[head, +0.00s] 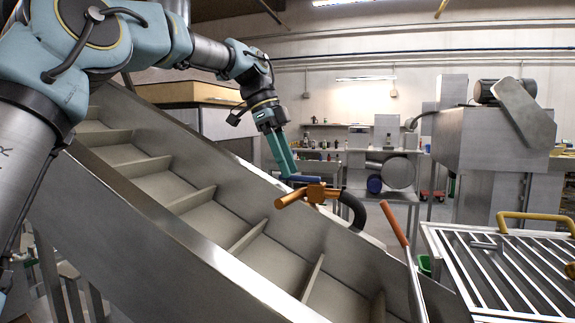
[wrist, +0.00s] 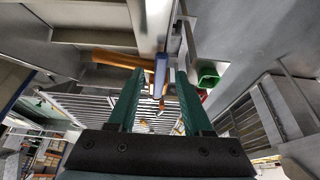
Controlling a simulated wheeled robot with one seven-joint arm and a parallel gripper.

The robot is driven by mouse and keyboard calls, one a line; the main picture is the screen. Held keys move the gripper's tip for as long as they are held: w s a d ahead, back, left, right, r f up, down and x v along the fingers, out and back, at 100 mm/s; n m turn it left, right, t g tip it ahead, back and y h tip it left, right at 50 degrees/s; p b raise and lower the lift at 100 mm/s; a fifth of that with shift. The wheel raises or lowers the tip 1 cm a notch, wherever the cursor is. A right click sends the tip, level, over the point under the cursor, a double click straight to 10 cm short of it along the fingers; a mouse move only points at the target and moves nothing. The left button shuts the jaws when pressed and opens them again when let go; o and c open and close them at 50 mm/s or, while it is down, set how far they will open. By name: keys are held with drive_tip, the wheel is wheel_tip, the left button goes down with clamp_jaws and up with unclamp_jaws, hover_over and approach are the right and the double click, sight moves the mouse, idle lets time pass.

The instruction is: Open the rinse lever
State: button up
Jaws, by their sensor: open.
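A blue lever (head: 303,179) sits on top of an orange valve (head: 313,194), which has a black hose (head: 352,210) curving down from its right end. I take this blue lever to be the rinse lever. My gripper (head: 289,174) comes down from above at the lever's left part. In the wrist view, my gripper (wrist: 160,80) has its two teal fingers apart, with the blue lever (wrist: 161,76) showing between them. The orange valve (wrist: 118,60) lies beyond and to the left. I cannot tell whether the fingers touch the lever.
A steel conveyor (head: 190,205) with cross slats slopes under the arm. A red-handled rod (head: 393,222) stands right of the valve. A barred grate (head: 500,262) with a yellow handle (head: 538,217) is at lower right. A green bin (wrist: 208,75) is below.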

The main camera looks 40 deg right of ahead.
drive_tip(key=shift+s+f, duration=0.1)
drive_tip(key=shift+f, duration=0.15)
clamp_jaws()
idle(0.3)
idle(0.9)
